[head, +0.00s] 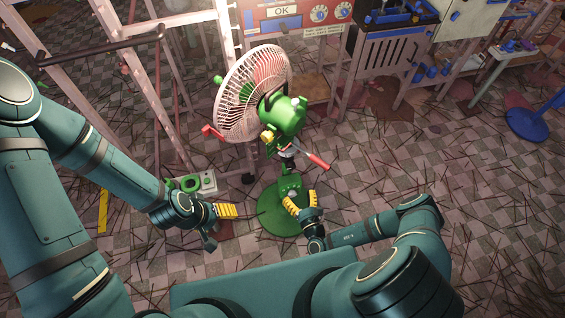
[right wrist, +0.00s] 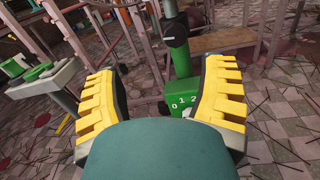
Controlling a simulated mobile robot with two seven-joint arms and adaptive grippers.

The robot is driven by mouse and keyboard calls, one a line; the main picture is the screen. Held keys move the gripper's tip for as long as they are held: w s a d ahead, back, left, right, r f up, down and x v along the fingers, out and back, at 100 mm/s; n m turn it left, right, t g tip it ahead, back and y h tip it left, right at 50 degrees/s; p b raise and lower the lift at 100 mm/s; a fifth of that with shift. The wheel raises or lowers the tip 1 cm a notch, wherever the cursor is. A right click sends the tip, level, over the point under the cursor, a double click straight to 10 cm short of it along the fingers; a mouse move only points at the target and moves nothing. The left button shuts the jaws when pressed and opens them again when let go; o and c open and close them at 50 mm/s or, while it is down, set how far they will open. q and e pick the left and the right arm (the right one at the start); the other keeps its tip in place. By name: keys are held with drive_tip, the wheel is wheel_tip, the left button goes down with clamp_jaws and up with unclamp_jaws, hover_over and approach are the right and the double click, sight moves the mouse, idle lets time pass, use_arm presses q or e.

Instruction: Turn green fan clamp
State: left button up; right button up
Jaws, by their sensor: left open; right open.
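A green standing fan (head: 285,115) with a pale round cage (head: 245,92) stands on a round green base (head: 268,215). A dark clamp (head: 287,153) sits on its post below the motor housing. In the right wrist view the dark clamp (right wrist: 175,32) is at the top, above a green box (right wrist: 183,103) marked 0 1 2. My right gripper (head: 300,201) is open and empty beside the lower post, below the clamp. Its yellow fingers (right wrist: 162,98) are spread to either side of the post in the picture. My left gripper (head: 228,210) is open and empty, left of the base.
A bar with red ends (head: 318,160) crosses near the post. A small pale stand with a green ring (head: 192,184) is left of the fan. Pink metal frames (head: 150,80) and a cabinet (head: 385,60) stand behind. A blue stand (head: 530,123) is far right. Thin sticks litter the floor.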

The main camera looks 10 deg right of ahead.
sight(292, 167)
drive_tip(key=shift+m+h, duration=0.4)
drive_tip(key=shift+h, duration=0.2)
drive_tip(key=w, duration=0.4)
drive_tip(key=w+b, duration=0.1)
drive_tip(key=w, duration=0.4)
drive_tip(key=w+b, duration=0.1)
drive_tip(key=w, duration=0.3)
drive_tip(key=shift+w+d+f, duration=0.3)
drive_tip(key=shift+w+f, duration=0.05)
drive_tip(key=c, duration=1.2)
